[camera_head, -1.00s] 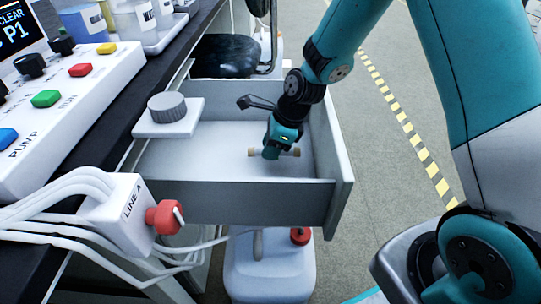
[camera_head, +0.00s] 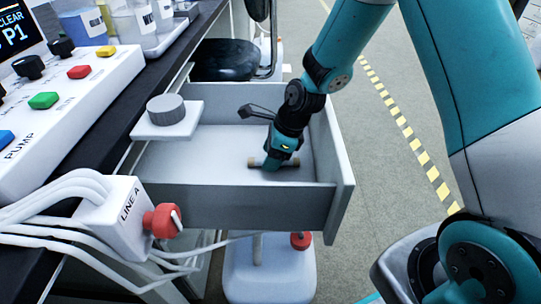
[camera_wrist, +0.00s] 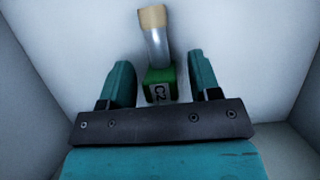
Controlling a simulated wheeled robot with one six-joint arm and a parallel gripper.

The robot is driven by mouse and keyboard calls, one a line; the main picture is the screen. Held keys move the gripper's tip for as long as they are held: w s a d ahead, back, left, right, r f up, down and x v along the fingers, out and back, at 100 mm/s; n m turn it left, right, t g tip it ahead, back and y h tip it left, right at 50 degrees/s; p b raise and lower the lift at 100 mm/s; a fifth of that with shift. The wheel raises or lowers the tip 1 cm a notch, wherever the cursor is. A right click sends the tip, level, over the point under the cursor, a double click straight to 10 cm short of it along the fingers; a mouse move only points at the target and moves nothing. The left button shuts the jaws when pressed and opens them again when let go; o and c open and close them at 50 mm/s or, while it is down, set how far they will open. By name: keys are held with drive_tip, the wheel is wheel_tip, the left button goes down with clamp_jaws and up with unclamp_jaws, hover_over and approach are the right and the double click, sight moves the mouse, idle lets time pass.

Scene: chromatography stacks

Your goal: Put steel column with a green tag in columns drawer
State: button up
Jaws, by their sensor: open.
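The steel column (camera_head: 254,162) has tan ends and lies on the floor of the open columns drawer (camera_head: 230,205). In the wrist view the column (camera_wrist: 157,42) shows a silver body, a tan end cap and a green tag (camera_wrist: 160,85) marked C2. My gripper (camera_head: 272,166) reaches down into the drawer over the column's middle and hides part of it. In the wrist view my gripper (camera_wrist: 161,66) is open, with a finger on each side of the column and gaps between. The column's other end is hidden there.
A small white ledge with a grey knurled knob (camera_head: 166,109) stands at the drawer's left rear. The LINE A box (camera_head: 130,205) with a red knob and white tubes is left of the drawer front.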

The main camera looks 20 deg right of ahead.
drive_tip(key=s+r+n+p, duration=0.2)
drive_tip(key=s+r+n, duration=0.1)
drive_tip(key=r, duration=0.5)
drive_tip(key=s+r+n+p, duration=0.2)
drive_tip(key=r+n, duration=0.1)
drive_tip(key=r, duration=0.5)
drive_tip(key=s+a+r+n, duration=0.2)
drive_tip(key=s+r+n, duration=0.3)
drive_tip(key=s+n, duration=0.4)
drive_tip(key=s+a+r+n+g, duration=0.1)
drive_tip(key=s+r+n, duration=0.3)
drive_tip(key=s+n, duration=0.6)
drive_tip(key=a+n, duration=0.1)
drive_tip(key=n, duration=0.3)
drive_tip(key=shift+a+r+n+g, duration=0.2)
drive_tip(key=shift+r+n+g, duration=0.1)
drive_tip(key=shift+r, duration=0.05)
drive_tip(key=shift+c, duration=0.2)
